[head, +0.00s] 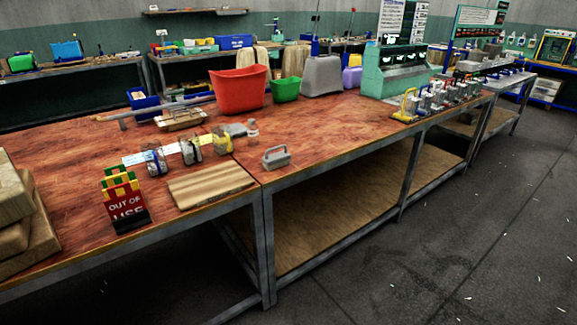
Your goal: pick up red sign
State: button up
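The red sign (124,207) stands upright on the near left part of the reddish-brown workbench (215,124), close to its front edge. It carries white lettering that reads "OUT OF USE", with yellow and green parts at its top and a dark base. Stacked wooden blocks stand to its left and a striped wooden board (210,184) lies to its right. My gripper does not show in the head view.
Stacked wooden blocks (22,215) fill the bench's left end. Behind the sign is a row of small clear and metal devices (190,150). A grey handled block (276,157) and a red bin (238,90) stand farther right. The floor (430,240) in front is open.

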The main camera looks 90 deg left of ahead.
aim_at(131, 202)
jog(key=u, duration=3)
